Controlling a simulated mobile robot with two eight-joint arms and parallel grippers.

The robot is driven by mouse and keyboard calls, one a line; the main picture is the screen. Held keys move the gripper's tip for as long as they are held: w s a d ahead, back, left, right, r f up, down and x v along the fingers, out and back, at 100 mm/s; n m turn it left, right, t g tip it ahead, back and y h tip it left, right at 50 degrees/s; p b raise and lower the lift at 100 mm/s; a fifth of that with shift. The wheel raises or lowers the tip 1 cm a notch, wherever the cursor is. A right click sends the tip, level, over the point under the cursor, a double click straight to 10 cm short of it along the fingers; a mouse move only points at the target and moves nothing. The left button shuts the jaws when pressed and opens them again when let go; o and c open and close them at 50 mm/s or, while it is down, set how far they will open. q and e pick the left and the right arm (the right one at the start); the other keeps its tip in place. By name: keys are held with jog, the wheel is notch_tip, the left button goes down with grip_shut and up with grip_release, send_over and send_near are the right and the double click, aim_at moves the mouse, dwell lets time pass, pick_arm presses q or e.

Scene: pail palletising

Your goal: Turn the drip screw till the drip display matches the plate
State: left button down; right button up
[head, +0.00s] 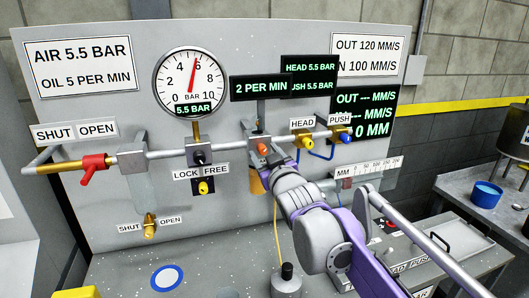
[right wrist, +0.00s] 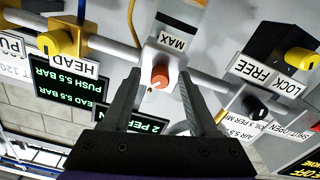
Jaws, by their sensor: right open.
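The drip screw is an orange-red knob (head: 263,149) on the lubricator block mid-pipe. In the right wrist view the knob (right wrist: 159,78) has a small pale mark on its rim. The drip display (head: 261,87) reads 2 PER MIN. The plate (head: 84,66) reads AIR 5.5 BAR, OIL 5 PER MIN. My right gripper (right wrist: 160,85) is open, with one finger on each side of the knob in the right wrist view and gaps between. I cannot tell whether the tips reach its depth. My left gripper is not in view.
The gauge (head: 190,82) reads 5.5 BAR. A red valve handle (head: 94,169) sits left on the pipe. Yellow LOCK/FREE (head: 203,187) and HEAD (head: 302,142) knobs and a blue PUSH knob (head: 344,137) are nearby. A MAX label (right wrist: 172,41) adjoins the screw.

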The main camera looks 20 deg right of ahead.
jog(key=shift+w, duration=0.25)
grip_shut()
jog(key=shift+m, duration=0.3)
jog(key=m, duration=1)
jog(key=shift+b, duration=0.35)
jog(key=shift+a+r+m, duration=0.1)
jog(key=shift+m, duration=1.9)
